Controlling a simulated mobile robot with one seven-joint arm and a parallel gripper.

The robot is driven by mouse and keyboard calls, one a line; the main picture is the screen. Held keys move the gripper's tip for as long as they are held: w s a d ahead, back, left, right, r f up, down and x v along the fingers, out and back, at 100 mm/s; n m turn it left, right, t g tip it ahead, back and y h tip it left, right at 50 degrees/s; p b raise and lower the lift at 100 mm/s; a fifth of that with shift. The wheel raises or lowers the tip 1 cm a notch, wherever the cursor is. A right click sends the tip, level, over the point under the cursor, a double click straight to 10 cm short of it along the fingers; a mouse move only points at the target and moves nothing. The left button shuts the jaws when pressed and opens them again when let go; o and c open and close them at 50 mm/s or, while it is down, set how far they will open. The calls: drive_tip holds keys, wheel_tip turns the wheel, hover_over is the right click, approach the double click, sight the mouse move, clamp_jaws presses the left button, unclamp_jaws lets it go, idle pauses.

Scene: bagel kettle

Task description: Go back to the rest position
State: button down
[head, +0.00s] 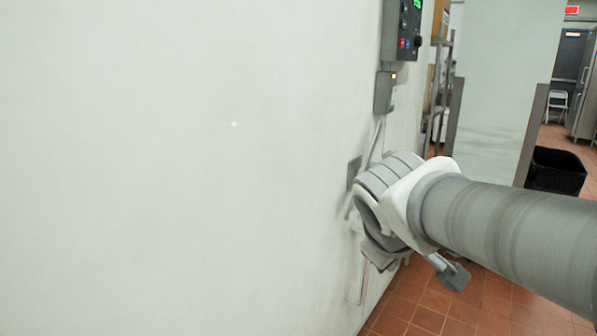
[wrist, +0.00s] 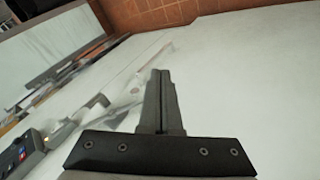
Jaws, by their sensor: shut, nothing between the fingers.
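My arm reaches in from the right edge of the head view, and its wrist end is close to the white wall (head: 180,170). In the head view the gripper is mostly hidden behind my own wrist. In the wrist view my gripper (wrist: 161,75) shows at the middle, its two dark fingers together with nothing between them. The white wall (wrist: 250,80) lies beyond the fingers. I cannot tell the exact gap between the fingers and the wall.
A control box (head: 402,30) with a green display is on the wall at the top, with a smaller grey box (head: 385,92) below it. A black bin (head: 557,171) stands at the right. Red floor tiles (head: 430,305) show at the bottom. A white chair (head: 556,107) stands far back.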

drive_tip(key=s+f+m+g+y, duration=0.1)
drive_tip(key=s+f+m+y, duration=0.35)
drive_tip(key=s, duration=0.95)
wheel_tip(320, 180, up, 20)
drive_tip(key=m+h+p, duration=0.1)
drive_tip(key=p, duration=1.8)
drive_tip(key=shift+w+a+f+m+p, duration=0.2)
drive_tip(key=shift+w+a+m+p, duration=0.1)
drive_tip(key=shift+a+m+p, duration=0.1)
drive_tip(key=shift+h, duration=0.25)
